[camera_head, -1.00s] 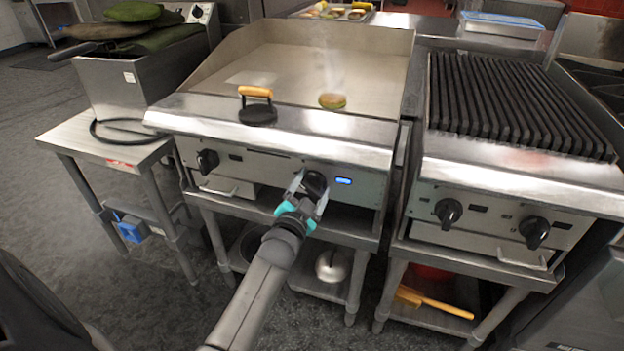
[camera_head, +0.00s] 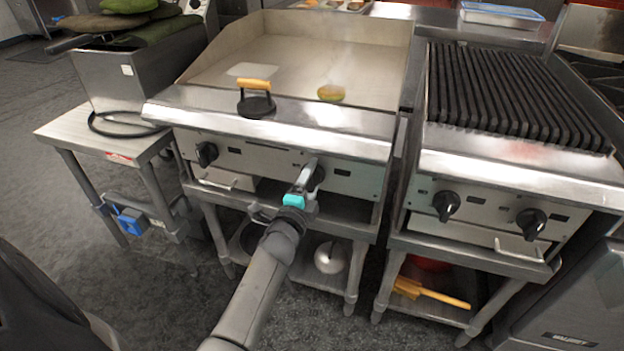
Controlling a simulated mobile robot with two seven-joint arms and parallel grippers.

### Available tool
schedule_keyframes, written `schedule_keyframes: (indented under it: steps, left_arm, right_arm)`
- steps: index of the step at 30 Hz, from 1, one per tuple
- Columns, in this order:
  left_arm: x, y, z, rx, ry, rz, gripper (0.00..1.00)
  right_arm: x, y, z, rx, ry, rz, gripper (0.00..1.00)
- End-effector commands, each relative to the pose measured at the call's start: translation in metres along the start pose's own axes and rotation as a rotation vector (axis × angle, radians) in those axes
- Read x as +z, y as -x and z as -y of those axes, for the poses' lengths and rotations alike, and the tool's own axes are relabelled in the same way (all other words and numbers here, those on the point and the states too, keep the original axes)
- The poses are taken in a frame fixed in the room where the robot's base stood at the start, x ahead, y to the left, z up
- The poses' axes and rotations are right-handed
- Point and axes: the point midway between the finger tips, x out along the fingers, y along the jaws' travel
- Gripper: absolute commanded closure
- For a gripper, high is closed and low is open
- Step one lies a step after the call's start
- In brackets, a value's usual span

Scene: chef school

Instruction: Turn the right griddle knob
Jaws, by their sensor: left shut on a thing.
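The griddle (camera_head: 300,65) stands in the middle, a flat steel plate with raised side and back walls. Its right knob (camera_head: 318,177) is black and partly hidden behind my left gripper (camera_head: 306,176). My left gripper is at the knob, shut on it, and appears rolled, with one finger in front of the other. The display (camera_head: 342,173) right of the knob is dark. The griddle's left knob (camera_head: 206,154) is black and stands free. My right gripper is not in view.
A ribbed grill (camera_head: 510,100) with two knobs stands to the right. A steel side table (camera_head: 85,135) stands left. A drawer handle (camera_head: 215,183) juts out below the left knob.

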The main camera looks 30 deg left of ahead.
Motion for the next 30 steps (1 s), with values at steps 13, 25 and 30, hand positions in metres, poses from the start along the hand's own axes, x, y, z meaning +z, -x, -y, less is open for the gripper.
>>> schedule_keyframes:
  steps: [13, 25, 30]
  left_arm:
    - [0.0006, 0.0002, -0.0010, 0.002, -0.100, 0.002, 0.81]
    - [0.0008, 0.0001, -0.0008, 0.002, -0.102, 0.002, 0.18]
    - [0.0006, 0.0001, -0.0006, 0.001, -0.101, 0.001, 0.00]
  right_arm:
    - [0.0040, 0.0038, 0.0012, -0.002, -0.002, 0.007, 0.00]
    - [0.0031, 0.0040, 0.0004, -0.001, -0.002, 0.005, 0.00]
    - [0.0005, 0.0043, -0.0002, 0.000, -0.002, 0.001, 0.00]
